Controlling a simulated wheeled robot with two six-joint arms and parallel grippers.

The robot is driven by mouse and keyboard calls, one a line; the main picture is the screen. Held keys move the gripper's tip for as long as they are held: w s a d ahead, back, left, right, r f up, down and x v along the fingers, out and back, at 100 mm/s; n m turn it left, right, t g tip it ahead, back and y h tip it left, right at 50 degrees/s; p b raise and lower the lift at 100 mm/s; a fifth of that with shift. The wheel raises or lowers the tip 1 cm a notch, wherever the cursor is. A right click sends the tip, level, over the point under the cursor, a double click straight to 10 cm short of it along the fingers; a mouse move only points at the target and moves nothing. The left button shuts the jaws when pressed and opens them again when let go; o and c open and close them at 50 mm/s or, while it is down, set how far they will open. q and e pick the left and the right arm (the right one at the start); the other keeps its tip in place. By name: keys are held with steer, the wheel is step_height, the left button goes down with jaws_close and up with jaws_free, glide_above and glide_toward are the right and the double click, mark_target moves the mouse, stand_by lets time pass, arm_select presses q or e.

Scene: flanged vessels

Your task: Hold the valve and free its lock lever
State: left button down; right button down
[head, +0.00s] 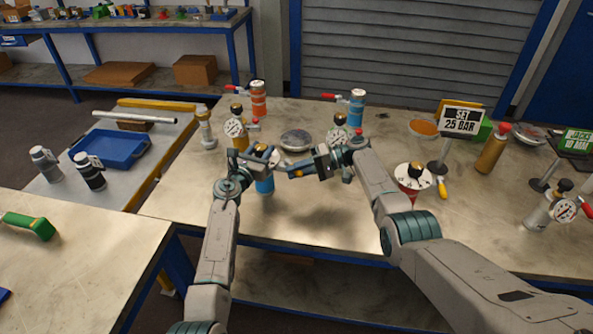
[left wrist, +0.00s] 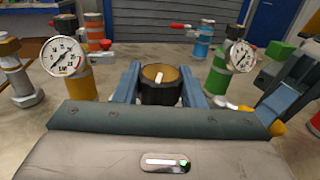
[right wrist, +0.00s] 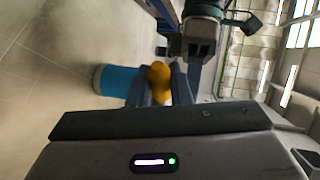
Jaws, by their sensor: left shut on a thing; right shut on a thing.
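A vessel with a blue body (head: 265,184) stands near the middle of the table, its upper part mostly hidden by my grippers. In the left wrist view its black round top (left wrist: 160,94), with a tan face and a white mark, sits between the fingers. My left gripper (head: 264,155) is shut on this valve from the left. My right gripper (head: 287,170) reaches in from the right and is shut on a yellow lever (right wrist: 159,82). In the right wrist view the blue body (right wrist: 117,80) shows beside the lever. The lever's root is hard to make out.
Gauged vessels stand close by, one yellow (left wrist: 78,86) and one green (left wrist: 218,78). A grey dish (head: 296,139) lies behind. A red vessel (head: 407,190) and a "SET 25 BAR" sign (head: 461,120) stand to the right. The table's front strip is clear.

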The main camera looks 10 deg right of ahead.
steer(key=c, duration=1.3)
jaws_free()
steer(key=shift+a+f, duration=0.1)
steer(key=v, duration=1.2)
